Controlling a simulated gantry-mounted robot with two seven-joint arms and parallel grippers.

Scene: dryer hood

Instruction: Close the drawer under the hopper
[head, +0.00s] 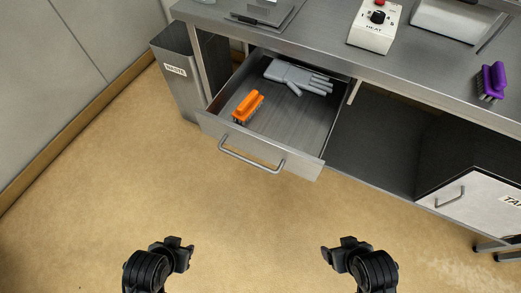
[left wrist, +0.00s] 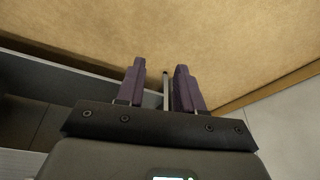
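The drawer (head: 250,145) under the metal counter is pulled well out, its bar handle (head: 250,160) facing me. Inside lie an orange brush (head: 247,107) and a grey glove-like hand (head: 297,76). My left gripper (head: 182,248) is in front of and below the drawer, apart from it. In the left wrist view its two fingers (left wrist: 160,70) stand apart, with a thin grey rod showing between them that I cannot identify. My right gripper (head: 332,252) is level with it at the right, also clear of the drawer; its finger gap is too small to tell. I cannot make out a hopper.
A waste bin (head: 178,80) stands left of the drawer. The counter (head: 320,35) carries a heat control box (head: 375,25) and a purple brush (head: 491,82). An open bay (head: 375,140) and a handled cabinet front (head: 470,195) are at right. The tan floor before the drawer is clear.

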